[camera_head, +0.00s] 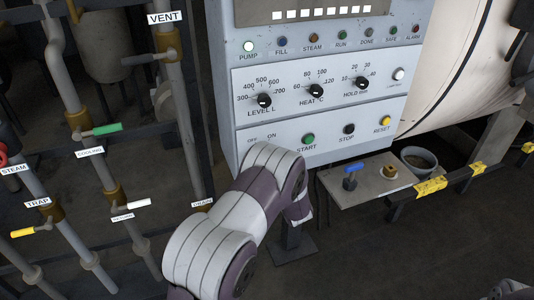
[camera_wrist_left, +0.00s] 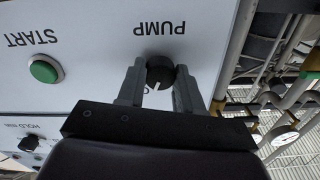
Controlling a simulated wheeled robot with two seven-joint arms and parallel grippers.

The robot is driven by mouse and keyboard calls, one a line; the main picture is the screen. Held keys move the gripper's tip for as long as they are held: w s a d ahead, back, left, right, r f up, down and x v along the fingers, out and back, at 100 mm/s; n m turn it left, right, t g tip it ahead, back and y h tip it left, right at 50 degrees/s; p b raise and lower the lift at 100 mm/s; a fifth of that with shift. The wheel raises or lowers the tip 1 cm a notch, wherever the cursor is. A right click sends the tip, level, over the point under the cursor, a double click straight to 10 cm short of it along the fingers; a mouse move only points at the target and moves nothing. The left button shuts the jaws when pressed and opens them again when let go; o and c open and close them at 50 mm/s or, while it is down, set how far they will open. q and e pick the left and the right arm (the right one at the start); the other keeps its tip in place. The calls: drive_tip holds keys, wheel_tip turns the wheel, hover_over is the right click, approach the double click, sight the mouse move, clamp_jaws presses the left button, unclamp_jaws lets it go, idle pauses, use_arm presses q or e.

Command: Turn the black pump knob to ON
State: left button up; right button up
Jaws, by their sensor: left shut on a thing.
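The black pump knob (camera_wrist_left: 160,70) is on the light panel under the upside-down word PUMP in the left wrist view. My left gripper (camera_wrist_left: 160,77) has one finger on each side of the knob and is shut on it. A pale mark shows on the knob's lower part, but I cannot tell which setting it points to. In the head view my left arm (camera_head: 240,215) covers the knob; only the OFF and ON labels (camera_head: 261,138) show above it.
The green START button (camera_head: 308,139) is just right of my left arm, with the black STOP button (camera_head: 349,129) and yellow RESET button (camera_head: 382,124) beyond. The PUMP lamp (camera_head: 248,46) looks pale and bright. Pipes with valves stand at the left.

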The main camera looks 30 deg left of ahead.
use_arm(q)
drive_tip(key=shift+m+p, duration=0.45)
drive_tip(key=shift+m, duration=0.65)
drive_tip(key=shift+f, duration=0.1)
drive_tip(key=o, duration=1)
drive_tip(key=shift+o, duration=0.2)
drive_tip(key=v, duration=1.2)
drive_tip(key=shift+s+d+b, duration=0.2)
drive_tip(key=shift+d+b, duration=0.15)
